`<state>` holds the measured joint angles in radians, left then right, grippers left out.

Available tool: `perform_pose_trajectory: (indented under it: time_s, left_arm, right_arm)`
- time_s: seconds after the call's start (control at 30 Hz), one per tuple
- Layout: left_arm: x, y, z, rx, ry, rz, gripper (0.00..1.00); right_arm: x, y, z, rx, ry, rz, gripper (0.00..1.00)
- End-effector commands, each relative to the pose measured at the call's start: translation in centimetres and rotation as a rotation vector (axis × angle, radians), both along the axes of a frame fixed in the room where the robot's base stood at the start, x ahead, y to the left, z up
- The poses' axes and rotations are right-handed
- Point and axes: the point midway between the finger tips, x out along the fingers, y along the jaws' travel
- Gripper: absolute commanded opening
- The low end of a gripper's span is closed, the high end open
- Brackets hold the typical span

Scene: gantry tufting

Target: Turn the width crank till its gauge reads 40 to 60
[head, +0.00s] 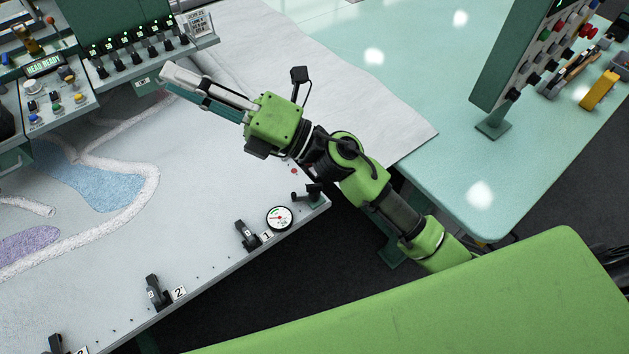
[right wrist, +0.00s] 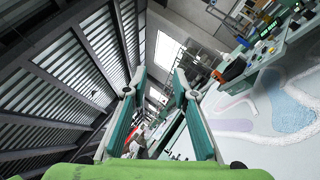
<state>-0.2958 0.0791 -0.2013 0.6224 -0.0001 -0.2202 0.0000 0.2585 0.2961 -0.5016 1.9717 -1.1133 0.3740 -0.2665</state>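The round white gauge (head: 279,217) sits near the front right corner of the grey frame. Its needle and numbers are too small to read. A small dark crank (head: 305,196) stands just right of it at the corner; that it is the width crank is not legible. My right gripper (head: 168,83) is up and left of the gauge and crank, well apart from both, its fingers pointing to the upper left. In the right wrist view its two fingers (right wrist: 160,76) stand apart with nothing between them. My left gripper is not in view.
Numbered black clamps (head: 246,235) line the frame's front edge. The tufted cloth (head: 215,190) covers the frame. A switch panel (head: 140,50) with green lights is near my right gripper. A pale green table (head: 450,130) with a control box (head: 520,60) stands right.

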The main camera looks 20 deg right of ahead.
Motion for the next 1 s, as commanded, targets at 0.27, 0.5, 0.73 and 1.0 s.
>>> perform_pose_trajectory:
  time_s: [0.27, 0.5, 0.73, 1.0]
  left_arm:
    - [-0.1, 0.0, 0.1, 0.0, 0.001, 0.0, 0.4]
    - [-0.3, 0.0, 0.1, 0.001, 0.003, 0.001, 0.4]
    - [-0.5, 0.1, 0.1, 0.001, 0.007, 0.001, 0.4]
    - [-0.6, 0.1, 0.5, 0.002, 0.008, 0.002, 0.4]
  right_arm:
    - [-5.9, 5.7, -10.0, -0.749, -0.503, 0.398, 0.26]
    - [-3.2, -4.0, -20.4, -1.467, -0.661, 0.698, 0.26]
    - [0.1, -15.8, -21.6, -1.945, -0.565, 0.872, 0.26]
    - [0.7, -19.8, -21.5, -2.085, -0.489, 0.928, 0.26]
